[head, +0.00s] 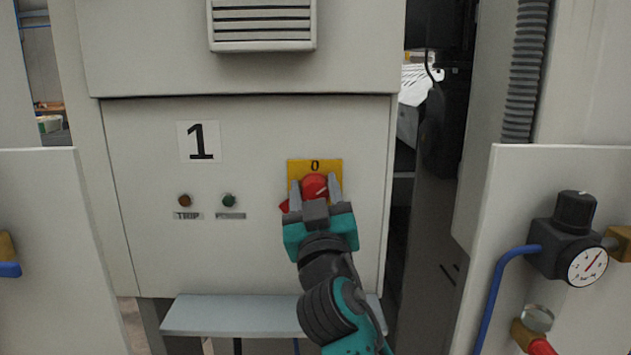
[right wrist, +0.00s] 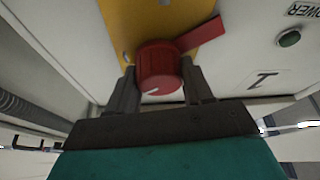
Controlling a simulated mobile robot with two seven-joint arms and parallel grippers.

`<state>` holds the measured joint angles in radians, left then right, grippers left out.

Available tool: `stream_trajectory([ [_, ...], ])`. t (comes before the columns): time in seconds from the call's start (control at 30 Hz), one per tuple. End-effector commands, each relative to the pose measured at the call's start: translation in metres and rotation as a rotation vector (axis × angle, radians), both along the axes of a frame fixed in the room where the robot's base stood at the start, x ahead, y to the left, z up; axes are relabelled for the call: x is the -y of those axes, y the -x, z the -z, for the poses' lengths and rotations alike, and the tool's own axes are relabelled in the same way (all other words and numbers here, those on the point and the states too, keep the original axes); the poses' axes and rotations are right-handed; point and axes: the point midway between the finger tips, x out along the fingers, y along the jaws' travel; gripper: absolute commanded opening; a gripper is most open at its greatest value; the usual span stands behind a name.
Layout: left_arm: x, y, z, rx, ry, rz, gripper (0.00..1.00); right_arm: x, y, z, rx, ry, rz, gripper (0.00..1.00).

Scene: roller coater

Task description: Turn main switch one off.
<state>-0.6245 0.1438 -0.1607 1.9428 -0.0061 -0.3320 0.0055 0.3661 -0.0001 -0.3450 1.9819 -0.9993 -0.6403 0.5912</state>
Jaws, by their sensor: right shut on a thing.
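Main switch one is a red rotary knob (head: 314,186) on a yellow plate (head: 330,169) marked 0, on the grey cabinet front labelled 1. My right gripper (head: 315,190) is at the knob, with one finger on each side of it, shut on it. In the right wrist view the red knob (right wrist: 159,68) sits between the two fingers (right wrist: 160,85), with a white mark on its face. A red lever part (right wrist: 199,37) sticks out from behind the knob; in the head view it points to the lower left. My left gripper is not in view.
A TRIP lamp (head: 184,200) and a green lamp (head: 228,200) are left of the switch. A vent (head: 262,24) is above and a grey ledge (head: 230,316) below. A pressure gauge (head: 587,266) with a black regulator is on the right panel.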

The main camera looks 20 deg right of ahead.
Motion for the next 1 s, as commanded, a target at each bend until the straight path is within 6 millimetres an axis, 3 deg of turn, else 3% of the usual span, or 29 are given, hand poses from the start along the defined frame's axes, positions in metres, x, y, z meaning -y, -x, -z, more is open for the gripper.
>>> stream_trajectory([
  [0.1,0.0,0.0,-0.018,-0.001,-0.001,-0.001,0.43,0.001,0.0,-0.007,-0.03,0.111,0.0,0.2],
  [0.4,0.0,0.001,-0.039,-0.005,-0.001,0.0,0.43,0.0,0.0,-0.005,-0.105,0.386,0.002,0.2],
  [1.0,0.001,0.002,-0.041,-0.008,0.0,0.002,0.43,-0.001,0.0,-0.002,-0.226,0.817,0.003,0.2],
])
